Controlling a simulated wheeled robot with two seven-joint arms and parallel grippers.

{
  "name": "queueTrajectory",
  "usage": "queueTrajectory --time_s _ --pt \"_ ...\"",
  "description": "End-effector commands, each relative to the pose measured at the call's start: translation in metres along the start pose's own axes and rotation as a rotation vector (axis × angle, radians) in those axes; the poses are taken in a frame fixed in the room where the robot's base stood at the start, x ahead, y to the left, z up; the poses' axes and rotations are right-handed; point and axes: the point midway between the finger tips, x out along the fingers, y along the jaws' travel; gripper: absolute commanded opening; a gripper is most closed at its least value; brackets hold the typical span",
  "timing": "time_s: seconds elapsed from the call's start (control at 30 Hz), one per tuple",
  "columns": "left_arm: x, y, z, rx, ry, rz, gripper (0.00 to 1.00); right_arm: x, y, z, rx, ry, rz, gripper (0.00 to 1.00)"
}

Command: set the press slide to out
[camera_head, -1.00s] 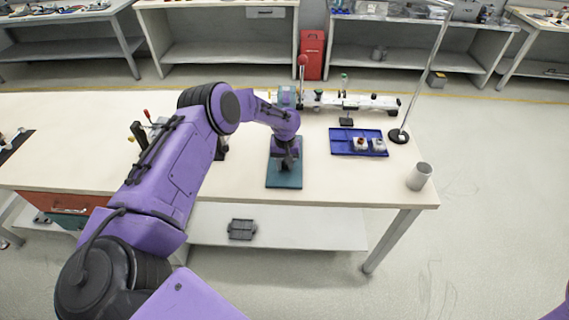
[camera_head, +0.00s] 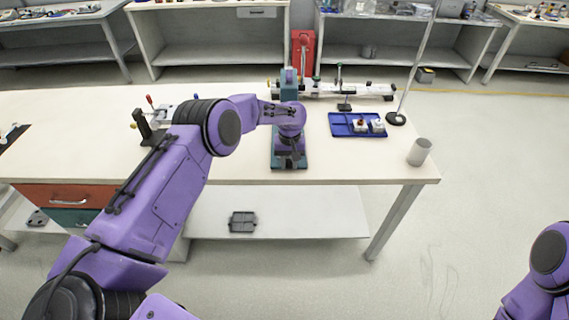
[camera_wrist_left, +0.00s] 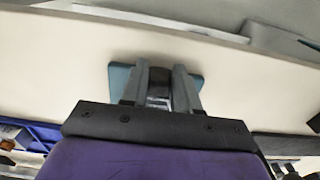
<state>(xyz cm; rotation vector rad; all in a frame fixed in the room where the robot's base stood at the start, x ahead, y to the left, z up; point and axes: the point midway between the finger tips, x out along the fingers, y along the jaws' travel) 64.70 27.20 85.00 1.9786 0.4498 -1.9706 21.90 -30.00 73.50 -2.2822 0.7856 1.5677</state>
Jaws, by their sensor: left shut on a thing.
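The press (camera_head: 289,84) stands on the worktable with a teal body and a red-knobbed lever. Its teal plate (camera_head: 279,163) reaches toward the table's front edge. My left gripper (camera_head: 290,153) points down over this plate. In the left wrist view, the two grey fingers (camera_wrist_left: 160,80) are shut on a dark block (camera_wrist_left: 158,76), which looks like the slide's grip, above the teal plate (camera_wrist_left: 118,76). My own arm hides much of the press. My right arm shows at the lower right of the head view, but its gripper is out of frame.
A blue tray (camera_head: 341,131) with small parts lies right of the press. A grey cup (camera_head: 419,152) stands near the table's right corner. A white rail fixture (camera_head: 350,89) runs behind the tray. A black-based stand (camera_head: 396,119) has a tall rod. A red-handled fixture (camera_head: 152,124) stands left.

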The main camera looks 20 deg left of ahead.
Motion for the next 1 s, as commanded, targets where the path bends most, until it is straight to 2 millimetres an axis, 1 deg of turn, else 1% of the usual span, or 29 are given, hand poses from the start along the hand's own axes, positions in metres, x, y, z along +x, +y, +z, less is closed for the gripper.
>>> queueTrajectory --time_s 0.03,0.13,0.17,0.2,0.23,0.47,0.57,0.67,0.9,1.0 --pt "0.003 0.001 0.005 0.001 -0.012 0.003 0.00 0.000 0.000 0.000 0.000 0.000 0.000 0.59" --pt "0.004 -0.001 0.005 -0.002 -0.014 0.004 0.00 0.000 0.000 0.000 0.000 0.000 0.000 0.59" --pt "0.004 -0.001 0.005 -0.003 -0.014 0.004 0.33 0.000 0.000 0.000 0.000 0.000 0.000 0.59" --pt "0.004 -0.002 0.005 -0.004 -0.014 0.004 0.46 0.000 0.000 0.000 0.000 0.000 0.000 0.59" --pt "0.004 -0.002 0.005 -0.004 -0.013 0.004 0.51 0.000 0.000 0.000 0.000 0.000 0.000 0.59" --pt "0.003 -0.003 0.003 -0.007 -0.009 0.004 0.51 0.000 0.000 0.000 0.000 0.000 0.000 0.59" --pt "-0.002 -0.003 0.003 -0.006 -0.007 0.004 0.51 0.002 0.000 0.001 0.000 0.000 0.000 0.59" --pt "-0.017 -0.002 0.002 -0.005 -0.004 0.005 0.51 0.006 -0.001 0.003 0.000 0.000 0.000 0.59" --pt "-0.074 0.000 0.003 -0.002 -0.005 0.005 0.51 0.018 -0.002 0.008 0.000 0.000 0.000 0.59" --pt "-0.091 -0.001 0.003 -0.003 -0.006 0.003 0.51 0.020 -0.002 0.008 0.000 0.000 0.000 0.59"
